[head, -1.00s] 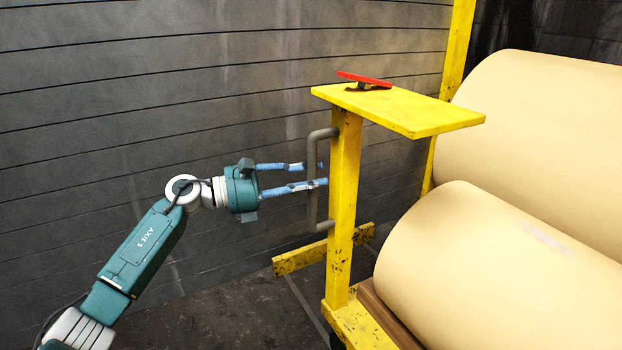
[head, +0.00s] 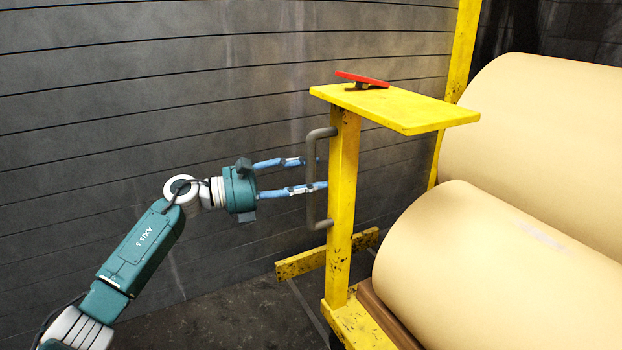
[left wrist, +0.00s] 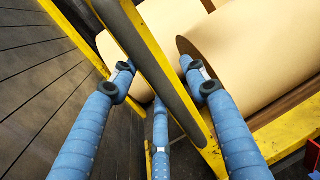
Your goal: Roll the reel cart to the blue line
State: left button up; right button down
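The yellow reel cart (head: 342,220) stands at the right with big tan paper rolls on it. A grey handle (head: 311,180) is fixed upright to its post; in the left wrist view the handle (left wrist: 152,62) runs diagonally between my fingers. My left gripper (head: 320,174) is open, its blue fingers on either side of the handle, and the fingers look apart from it. The open fingers also show in the left wrist view (left wrist: 156,76). My right gripper is not in view. No blue line shows.
The cart's top shelf (head: 400,108) carries a red lever-like piece (head: 363,80). A dark slatted wall (head: 150,90) stands behind. Dark floor (head: 230,315) lies open left of the cart. Two paper rolls (head: 500,270) fill the right.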

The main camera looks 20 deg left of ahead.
pick_arm(q)
jog(key=v, duration=1.1)
jog(key=shift+s+a, duration=0.2)
jog(key=shift+a, duration=0.15)
